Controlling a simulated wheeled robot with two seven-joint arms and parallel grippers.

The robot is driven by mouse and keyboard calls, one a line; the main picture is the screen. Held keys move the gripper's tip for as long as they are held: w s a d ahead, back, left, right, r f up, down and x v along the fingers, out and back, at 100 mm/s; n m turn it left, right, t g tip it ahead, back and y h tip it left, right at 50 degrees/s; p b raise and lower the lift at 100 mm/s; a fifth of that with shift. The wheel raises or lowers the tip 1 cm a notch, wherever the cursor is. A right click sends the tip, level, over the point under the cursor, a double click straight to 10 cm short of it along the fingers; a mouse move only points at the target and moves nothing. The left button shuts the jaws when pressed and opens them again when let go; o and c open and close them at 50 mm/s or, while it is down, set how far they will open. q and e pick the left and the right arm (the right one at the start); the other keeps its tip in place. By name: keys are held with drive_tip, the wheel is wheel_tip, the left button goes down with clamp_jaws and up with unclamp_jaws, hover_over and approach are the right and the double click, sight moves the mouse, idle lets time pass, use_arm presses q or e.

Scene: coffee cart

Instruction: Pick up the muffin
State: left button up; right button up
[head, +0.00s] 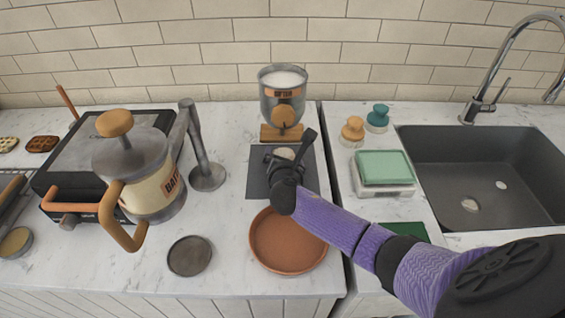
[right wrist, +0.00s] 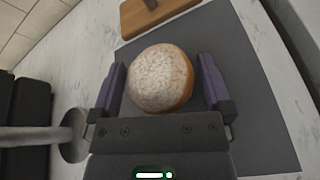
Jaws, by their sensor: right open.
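The muffin (right wrist: 158,80), round with a pale speckled top and a brown side, sits on the dark grey mat (right wrist: 255,110). In the head view only a small pale part of the muffin (head: 285,153) shows between parts of my right gripper (head: 288,149). The mat (head: 258,183) lies in front of the grinder there. In the right wrist view my right gripper (right wrist: 162,72) is open, with one purple finger on each side of the muffin. My left gripper is in neither view.
The grinder (head: 283,100) on its wooden base stands just behind the mat. A terracotta dish (head: 288,245) lies in front. A tamper-like metal stand (head: 207,177) and a French press (head: 140,170) are to the left. A scale (head: 383,178) and sink (head: 480,170) are right.

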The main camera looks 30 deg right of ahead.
drive_tip(key=shift+r, duration=0.1)
drive_tip(key=c, duration=1.2)
